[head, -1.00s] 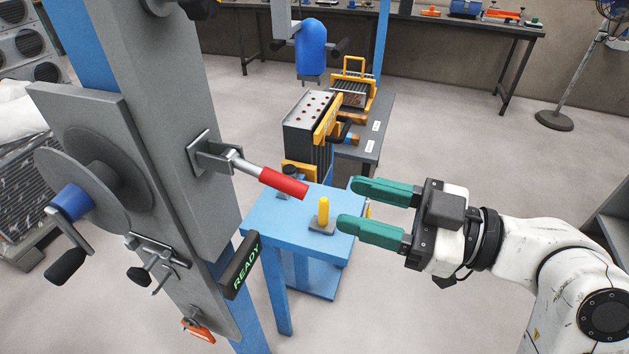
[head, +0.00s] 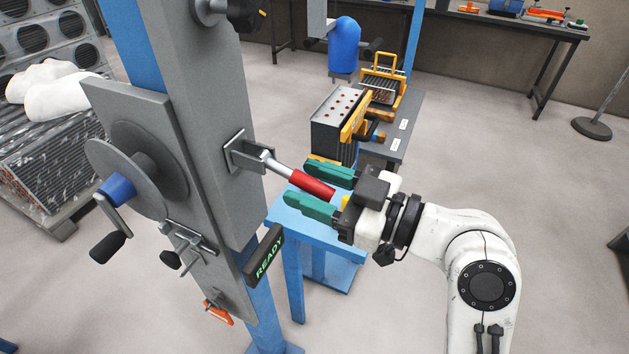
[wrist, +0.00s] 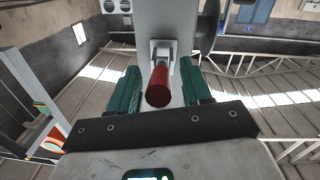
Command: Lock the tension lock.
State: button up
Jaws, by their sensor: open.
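The tension lock is a lever with a red grip (head: 312,183) on a silver rod, hinged at a grey bracket (head: 246,152) on the machine's grey column. The lever slopes down and to the right in the head view. My gripper (head: 306,186) is open, and its green fingers lie on either side of the red grip. In the wrist view the red grip (wrist: 159,86) points toward the camera between the two green fingers (wrist: 161,92), with a gap visible on each side. I cannot tell whether either finger touches it.
A crank wheel (head: 135,175) with a blue hub and black handle stands left of the lever. A READY sign (head: 265,256) sticks out below it. A blue table (head: 340,246) stands below my gripper. Open floor lies at the right.

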jog(key=shift+c, duration=0.4)
grip_shut()
